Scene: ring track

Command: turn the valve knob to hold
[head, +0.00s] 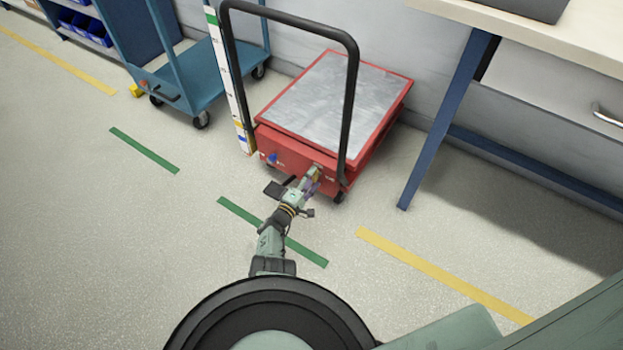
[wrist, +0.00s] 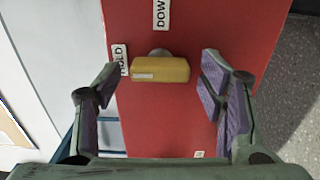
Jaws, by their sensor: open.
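The valve knob (wrist: 160,70) is a yellow bar on the red panel (wrist: 220,30) in the wrist view. It lies nearly level, with a white mark at its left end, on the side of the HOLD label (wrist: 120,60). The DOWN label (wrist: 161,14) is above it. My gripper (wrist: 158,85) is open, with one purple-padded finger left of the knob and one right, gaps showing on both sides. In the head view my gripper (head: 311,182) is at the front of the red lift cart (head: 288,152); I cannot make out the knob there.
The cart's black push handle (head: 350,110) rises beside my gripper. A striped measuring post (head: 230,85) stands at the cart's left. A blue trolley (head: 190,80) is further left, a workbench (head: 540,30) at right.

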